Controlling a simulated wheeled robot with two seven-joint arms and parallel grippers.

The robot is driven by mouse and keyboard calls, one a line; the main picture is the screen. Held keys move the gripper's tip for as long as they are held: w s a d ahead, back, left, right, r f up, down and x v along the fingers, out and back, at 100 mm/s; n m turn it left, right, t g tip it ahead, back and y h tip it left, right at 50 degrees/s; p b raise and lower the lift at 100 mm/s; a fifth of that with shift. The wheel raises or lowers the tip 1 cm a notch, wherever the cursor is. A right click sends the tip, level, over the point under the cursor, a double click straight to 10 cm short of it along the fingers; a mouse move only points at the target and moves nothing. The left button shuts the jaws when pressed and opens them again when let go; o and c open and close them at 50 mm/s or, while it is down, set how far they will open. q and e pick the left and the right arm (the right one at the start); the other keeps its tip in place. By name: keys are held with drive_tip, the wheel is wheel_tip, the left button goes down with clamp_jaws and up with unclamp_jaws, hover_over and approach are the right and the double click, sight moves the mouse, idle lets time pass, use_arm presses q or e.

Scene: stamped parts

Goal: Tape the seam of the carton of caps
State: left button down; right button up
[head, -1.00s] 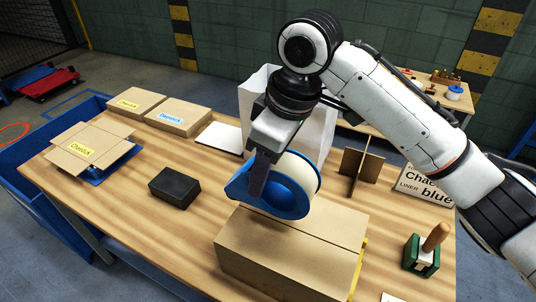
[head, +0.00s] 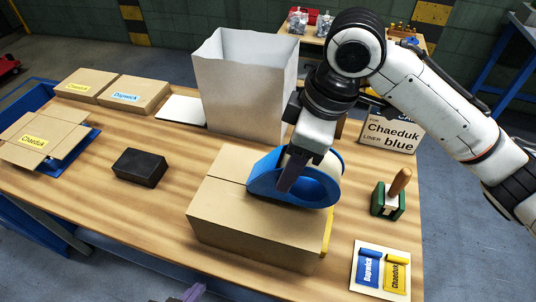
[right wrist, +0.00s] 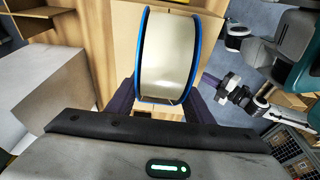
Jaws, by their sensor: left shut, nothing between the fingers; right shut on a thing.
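A closed brown carton (head: 245,232) sits on the wooden table, with a seam line across its top and a yellow strip at its right end. My right gripper (head: 290,175) is shut on a blue tape dispenser (head: 318,192) over the right part of the carton top. Whether it touches the carton I cannot tell. The pale tape roll (right wrist: 180,50) fills the middle of the right wrist view, between the dark fingers. My left gripper (head: 192,292) shows only as a purple-grey tip at the bottom edge of the head view, empty, in front of the carton.
A white paper bag (head: 245,85) stands behind the carton. A black block (head: 140,167) lies left of it. A green wooden-handled stamp (head: 390,198) and a card with blue and yellow labels (head: 368,290) are on the right. Flat boxes (head: 135,95) lie at the back left.

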sight(339, 175)
drive_tip(key=s+d+b, duration=0.2)
drive_tip(key=d, duration=0.5)
drive_tip(key=s+d+b, duration=0.3)
drive_tip(key=d, duration=0.4)
drive_tip(key=a+p, duration=0.1)
drive_tip(key=a, duration=0.1)
drive_tip(key=w+a+p, duration=0.1)
drive_tip(key=a+p, duration=0.1)
drive_tip(key=w+a+p, duration=0.1)
drive_tip(key=a+p, duration=0.1)
drive_tip(key=shift+w+r, duration=0.1)
drive_tip(key=shift+r, duration=0.2)
drive_tip(key=w+a, duration=0.3)
drive_tip(key=a, duration=0.6)
drive_tip(key=w+a, duration=0.3)
drive_tip(key=a, duration=0.6)
drive_tip(key=shift+w+a+f, duration=0.15)
drive_tip(key=shift+a+f, duration=0.1)
drive_tip(key=shift+a, duration=0.15)
drive_tip(key=shift+f, duration=0.65)
drive_tip(key=shift+d, duration=0.1)
drive_tip(key=shift+d, duration=0.1)
drive_tip(key=shift+s+d, duration=0.25)
drive_tip(key=shift+d, duration=0.5)
drive_tip(key=shift+s+d, duration=0.3)
drive_tip(key=shift+d, duration=0.4)
drive_tip(key=shift+s+d, duration=0.25)
drive_tip(key=shift+d, duration=0.5)
drive_tip(key=shift+d, duration=0.1)
